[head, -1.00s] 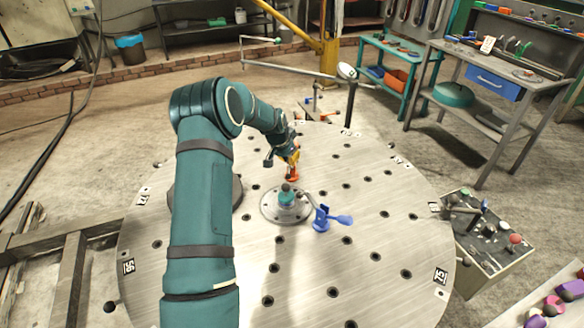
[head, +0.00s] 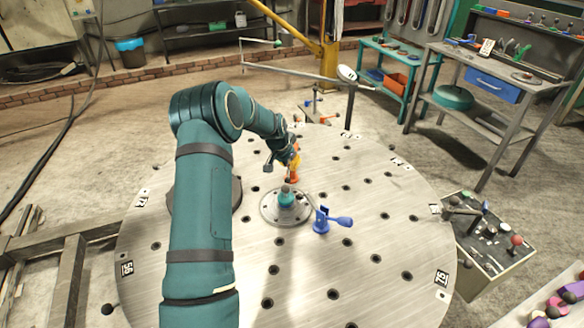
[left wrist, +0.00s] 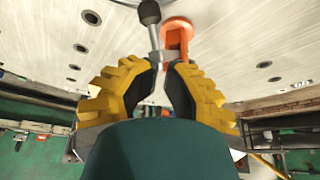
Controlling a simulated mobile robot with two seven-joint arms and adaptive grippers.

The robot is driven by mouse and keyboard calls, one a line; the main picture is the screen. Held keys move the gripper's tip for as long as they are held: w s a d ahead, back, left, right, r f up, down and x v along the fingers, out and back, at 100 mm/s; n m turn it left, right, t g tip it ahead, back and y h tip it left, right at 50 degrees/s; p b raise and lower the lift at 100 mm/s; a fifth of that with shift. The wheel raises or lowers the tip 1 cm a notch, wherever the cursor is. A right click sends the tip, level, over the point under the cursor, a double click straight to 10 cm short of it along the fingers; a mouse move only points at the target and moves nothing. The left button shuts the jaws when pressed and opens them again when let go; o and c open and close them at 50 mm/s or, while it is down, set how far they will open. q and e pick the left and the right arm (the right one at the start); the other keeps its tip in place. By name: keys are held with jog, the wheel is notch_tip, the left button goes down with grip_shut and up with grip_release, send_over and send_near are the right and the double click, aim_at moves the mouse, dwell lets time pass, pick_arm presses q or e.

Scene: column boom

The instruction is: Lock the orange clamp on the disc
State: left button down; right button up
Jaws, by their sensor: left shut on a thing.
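The round metal disc (head: 380,265) lies flat with many holes in it. The orange clamp (head: 292,179) stands on it behind the small central hub (head: 286,199). My left gripper (head: 293,163) comes down over the clamp from the far side. The exact contact is partly hidden between the fingers. A metal rod with a dark tip (left wrist: 149,12) is beside the orange body. My right gripper is not in view.
A blue clamp (head: 330,220) stands on the disc right of the hub. A grey control box (head: 490,240) with knobs stands off the disc's right edge. A workbench (head: 500,75) and a teal shelf (head: 392,65) are at the back right. The disc's front is clear.

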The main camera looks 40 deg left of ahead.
pick_arm(q)
jog(key=shift+a+r+p, duration=0.2)
jog(key=shift+r+p, duration=0.2)
jog(key=shift+r, duration=0.3)
jog(key=shift+d+r+p, duration=0.1)
jog(key=shift+r+p, duration=1.15)
jog(key=shift+r, duration=1.35)
